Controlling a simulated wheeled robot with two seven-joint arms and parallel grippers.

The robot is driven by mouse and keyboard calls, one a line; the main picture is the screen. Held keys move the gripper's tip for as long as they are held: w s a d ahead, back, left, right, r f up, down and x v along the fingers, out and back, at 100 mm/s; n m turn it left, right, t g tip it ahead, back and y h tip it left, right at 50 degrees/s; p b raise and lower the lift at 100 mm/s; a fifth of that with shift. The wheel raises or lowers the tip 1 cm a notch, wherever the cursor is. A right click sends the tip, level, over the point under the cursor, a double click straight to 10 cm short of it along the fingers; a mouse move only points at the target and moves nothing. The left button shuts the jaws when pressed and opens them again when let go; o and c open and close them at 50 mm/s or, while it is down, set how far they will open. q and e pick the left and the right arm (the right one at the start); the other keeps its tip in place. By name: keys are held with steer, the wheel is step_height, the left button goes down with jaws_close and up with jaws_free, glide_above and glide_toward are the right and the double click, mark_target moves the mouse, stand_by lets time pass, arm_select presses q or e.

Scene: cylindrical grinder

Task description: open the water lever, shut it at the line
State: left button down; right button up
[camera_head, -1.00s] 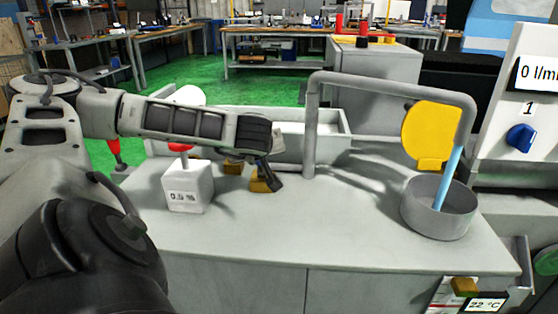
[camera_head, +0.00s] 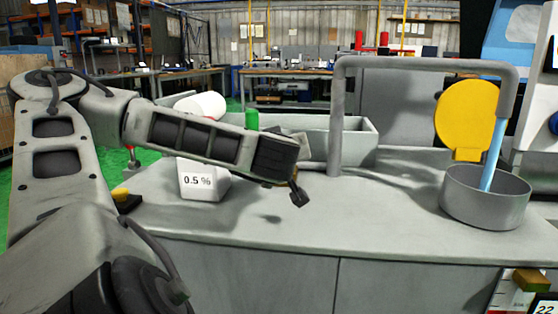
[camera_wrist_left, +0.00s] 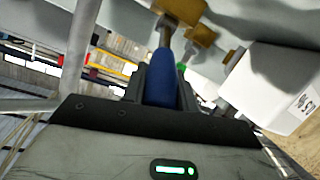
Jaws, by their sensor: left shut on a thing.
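My left gripper (camera_head: 298,194) reaches in from the left over the grey counter (camera_head: 300,230), between the white "0.5 %" box and the grey upright pipe. In the left wrist view, its fingers (camera_wrist_left: 162,88) are shut on a blue lever handle (camera_wrist_left: 160,72), with brass fittings (camera_wrist_left: 185,8) beyond it. The handle is hidden behind the gripper in the head view. A light-blue water stream (camera_head: 493,150) runs from the bent grey pipe (camera_head: 430,66) into a round grey pot (camera_head: 485,212). I cannot see a line or the level in the pot. My right gripper is not in view.
The white "0.5 %" box (camera_head: 197,182) stands left of my gripper. A yellow round flap (camera_head: 466,118) hangs beside the stream. A grey trough (camera_head: 350,140) and a green cylinder (camera_head: 252,121) are behind. The counter's front middle is clear.

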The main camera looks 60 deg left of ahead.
arm_select(q)
steer(key=shift+r, duration=0.1)
stand_by(0.3)
steer(key=c, duration=1.1)
jaws_free()
steer(key=shift+d, duration=0.1)
